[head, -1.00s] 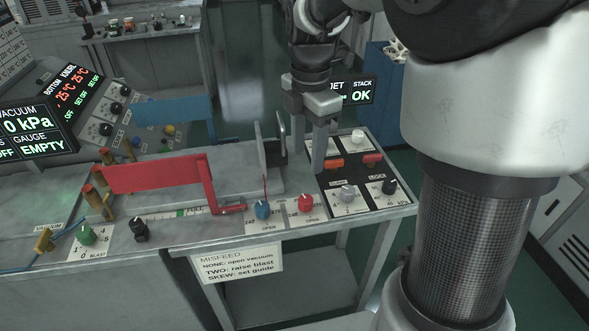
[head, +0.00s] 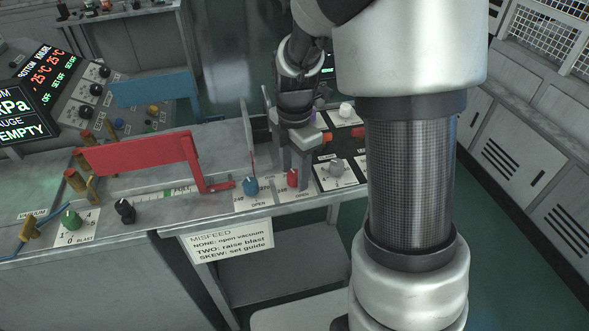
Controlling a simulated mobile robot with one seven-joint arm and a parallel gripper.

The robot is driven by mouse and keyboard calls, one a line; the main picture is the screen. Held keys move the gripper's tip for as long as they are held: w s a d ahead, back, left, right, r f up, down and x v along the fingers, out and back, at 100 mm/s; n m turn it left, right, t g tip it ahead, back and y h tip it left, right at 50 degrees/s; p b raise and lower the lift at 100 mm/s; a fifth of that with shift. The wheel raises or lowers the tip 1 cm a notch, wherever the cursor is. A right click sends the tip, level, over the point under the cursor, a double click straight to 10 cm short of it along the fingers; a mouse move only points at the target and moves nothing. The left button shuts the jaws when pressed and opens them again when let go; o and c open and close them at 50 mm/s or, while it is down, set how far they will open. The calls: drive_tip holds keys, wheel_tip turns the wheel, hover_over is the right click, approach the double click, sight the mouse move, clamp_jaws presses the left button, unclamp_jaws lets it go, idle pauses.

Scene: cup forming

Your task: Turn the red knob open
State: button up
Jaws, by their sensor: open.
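The red knob (head: 292,179) stands on a white labelled plate marked OPEN at the front edge of the bench, right of the blue knob (head: 250,186). My gripper (head: 296,168) points down just behind and above the red knob, its fingers close to it. From this view I cannot tell whether the fingers touch the knob or straddle it. The jaws are open. Part of the plate behind the knob is hidden by my gripper.
A red guide bar (head: 135,155) and a black knob (head: 125,210) lie left. A grey knob (head: 337,169) and orange switches stand close right of my gripper. A thin upright plate (head: 247,125) rises behind the blue knob. My arm hides the bench's right end.

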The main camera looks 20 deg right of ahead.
drive_tip(key=c, duration=1.1)
drive_tip(key=shift+o, duration=0.2)
drive_tip(key=shift+m, duration=0.3)
